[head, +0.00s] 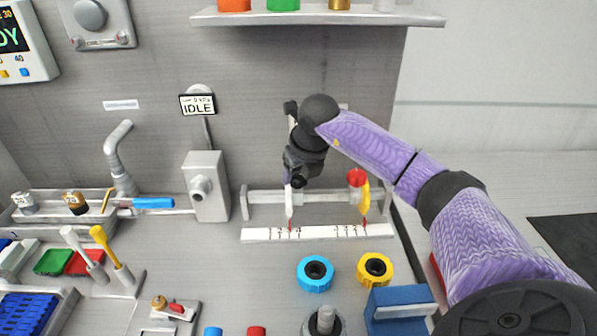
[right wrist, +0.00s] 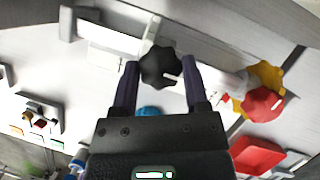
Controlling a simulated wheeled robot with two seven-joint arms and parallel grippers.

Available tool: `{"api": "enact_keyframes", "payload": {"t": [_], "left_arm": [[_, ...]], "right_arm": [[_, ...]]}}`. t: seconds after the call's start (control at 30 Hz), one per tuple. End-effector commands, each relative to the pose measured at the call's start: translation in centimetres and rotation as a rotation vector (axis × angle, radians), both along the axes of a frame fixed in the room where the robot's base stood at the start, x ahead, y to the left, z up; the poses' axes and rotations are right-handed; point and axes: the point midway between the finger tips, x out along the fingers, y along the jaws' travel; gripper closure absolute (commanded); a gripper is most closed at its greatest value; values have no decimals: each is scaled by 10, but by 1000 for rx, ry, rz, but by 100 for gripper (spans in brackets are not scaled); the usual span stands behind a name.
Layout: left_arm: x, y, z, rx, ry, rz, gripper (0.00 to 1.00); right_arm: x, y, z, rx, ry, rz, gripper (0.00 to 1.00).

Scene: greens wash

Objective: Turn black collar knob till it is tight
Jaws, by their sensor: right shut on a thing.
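The black collar knob (right wrist: 160,64) is lobed and sits between the two fingers of my right gripper (right wrist: 162,84) in the right wrist view. The gripper is shut on it. In the head view my right gripper (head: 299,168) reaches down to the left part of a grey horizontal rail (head: 262,197). The knob is mostly hidden there by the gripper. A white pointer (head: 290,208) hangs below it towards a marked white scale strip (head: 318,233). My left gripper is not in view.
A red knob (head: 356,177) and a yellow pointer (head: 364,200) stand on the rail's right part. Blue (head: 303,280) and yellow (head: 386,281) rings lie in front. A grey post box (head: 207,165) with an IDLE display (head: 198,105) stands left. A shelf (head: 318,17) hangs above.

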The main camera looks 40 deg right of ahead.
Motion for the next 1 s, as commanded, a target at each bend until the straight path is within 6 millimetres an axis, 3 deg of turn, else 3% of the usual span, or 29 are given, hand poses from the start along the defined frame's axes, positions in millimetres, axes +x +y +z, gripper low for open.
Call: {"api": "enact_keyframes", "payload": {"t": [0.37,1.0], "left_arm": [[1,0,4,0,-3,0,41],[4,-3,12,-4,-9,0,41]], "right_arm": [[0,-1,1,0,2,129,100],[1,-3,1,1,-1,717,100]]}}
